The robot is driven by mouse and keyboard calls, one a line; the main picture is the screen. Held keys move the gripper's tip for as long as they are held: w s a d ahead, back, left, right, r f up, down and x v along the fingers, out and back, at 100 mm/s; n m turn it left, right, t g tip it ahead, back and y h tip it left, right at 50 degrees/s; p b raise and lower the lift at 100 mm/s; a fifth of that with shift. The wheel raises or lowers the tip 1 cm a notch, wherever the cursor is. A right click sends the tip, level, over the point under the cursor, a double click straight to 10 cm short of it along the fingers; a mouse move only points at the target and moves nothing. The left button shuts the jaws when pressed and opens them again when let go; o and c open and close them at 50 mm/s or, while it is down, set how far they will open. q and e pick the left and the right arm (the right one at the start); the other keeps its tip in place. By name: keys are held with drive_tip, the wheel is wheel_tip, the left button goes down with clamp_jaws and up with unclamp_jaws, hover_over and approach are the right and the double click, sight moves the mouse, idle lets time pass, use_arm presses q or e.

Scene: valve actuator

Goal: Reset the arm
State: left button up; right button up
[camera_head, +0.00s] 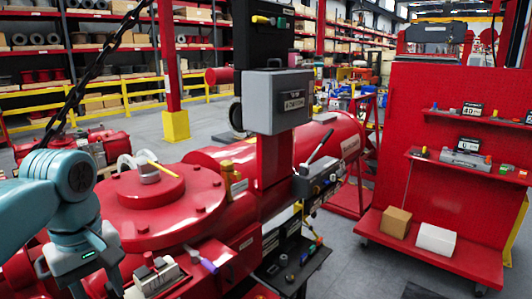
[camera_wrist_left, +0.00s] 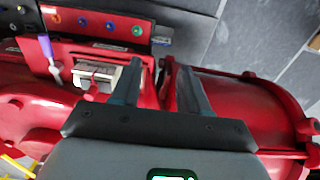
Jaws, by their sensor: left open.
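The large red valve actuator (camera_head: 155,205) fills the lower middle of the head view, with a round bolted cover on top. My left arm comes in from the left, and its teal wrist with the left gripper (camera_head: 90,275) is low beside the actuator; the fingertips are hard to see there. In the left wrist view the two dark fingers of my left gripper (camera_wrist_left: 158,80) are apart, with nothing seen held between them. Red actuator housing (camera_wrist_left: 240,95) lies beyond them. A small grey block with levers (camera_wrist_left: 97,77) is left of the fingers. My right gripper is not in view.
A purple-handled tool (camera_head: 203,260) lies on the actuator, and it also shows in the left wrist view (camera_wrist_left: 49,52). A grey box (camera_head: 278,102) stands on a red post. A red rack (camera_head: 440,190) with boxes is at the right. Grey floor (camera_head: 345,265) lies between.

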use_arm(q)
drive_tip(key=w+d+f+m+h, duration=0.1)
drive_tip(key=d+f+m, duration=0.15)
drive_tip(key=f, duration=0.75)
drive_tip(key=w+d+f+m+h, duration=0.1)
drive_tip(key=d+f, duration=0.3)
drive_tip(key=f, duration=0.6)
drive_tip(key=w+d+f+m, duration=0.2)
drive_tip(key=d+f, duration=0.1)
drive_tip(key=f, duration=0.6)
drive_tip(key=s+d+f+m+h, duration=0.1)
drive_tip(key=s+d+f, duration=0.1)
drive_tip(key=s+f, duration=0.7)
drive_tip(key=s+d+f+m+h+b, duration=0.1)
drive_tip(key=s+d+f, duration=0.2)
drive_tip(key=s+f, duration=0.6)
drive_tip(key=shift+s+f, duration=0.3)
drive_tip(key=shift+f, duration=0.55)
drive_tip(key=shift+o, duration=0.3)
drive_tip(key=shift+d, duration=0.1)
